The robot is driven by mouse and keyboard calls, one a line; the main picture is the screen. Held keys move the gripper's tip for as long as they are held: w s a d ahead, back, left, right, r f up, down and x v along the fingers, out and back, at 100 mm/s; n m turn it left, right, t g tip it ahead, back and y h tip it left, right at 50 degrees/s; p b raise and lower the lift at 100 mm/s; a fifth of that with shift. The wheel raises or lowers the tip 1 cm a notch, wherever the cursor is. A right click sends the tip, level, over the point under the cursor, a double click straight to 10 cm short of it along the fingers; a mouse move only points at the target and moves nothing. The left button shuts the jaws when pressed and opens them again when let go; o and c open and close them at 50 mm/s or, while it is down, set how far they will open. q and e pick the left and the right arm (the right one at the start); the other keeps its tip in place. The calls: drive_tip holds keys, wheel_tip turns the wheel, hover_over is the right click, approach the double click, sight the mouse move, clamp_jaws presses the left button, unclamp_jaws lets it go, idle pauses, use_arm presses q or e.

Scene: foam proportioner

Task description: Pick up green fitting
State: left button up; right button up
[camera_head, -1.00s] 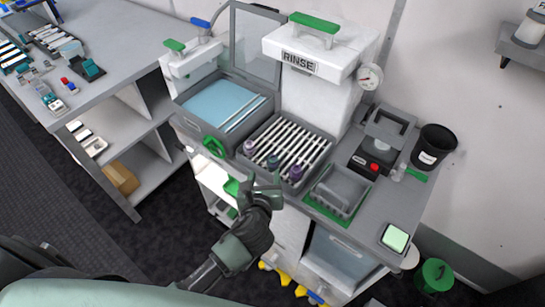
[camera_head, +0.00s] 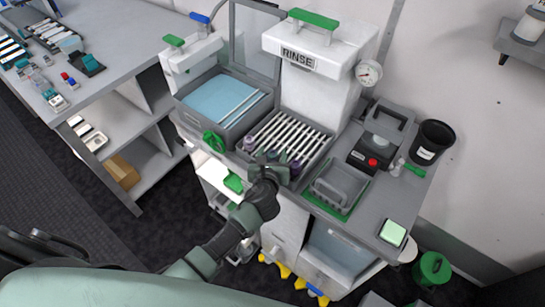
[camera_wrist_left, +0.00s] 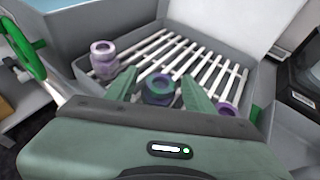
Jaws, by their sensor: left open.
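The green fitting (camera_wrist_left: 158,88), a dark ring with a teal rim, sits on the white-slatted rack (camera_wrist_left: 200,62) in the left wrist view. It is between two purple fittings, one at left (camera_wrist_left: 103,55) and one at right (camera_wrist_left: 226,112). My left gripper (camera_wrist_left: 160,82) is open, its two green fingers on either side of the green fitting. I cannot tell whether they touch it. In the head view my left gripper (camera_head: 270,160) is at the front edge of the slatted tray and mostly hides the green fitting. My right gripper is not in view.
A blue-topped basin (camera_head: 222,97) is left of the rack, with a green handwheel (camera_head: 214,141) below it. The RINSE unit (camera_head: 315,70) stands behind.

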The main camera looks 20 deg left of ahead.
use_arm(q)
clamp_jaws()
drive_tip(key=shift+r, duration=0.1)
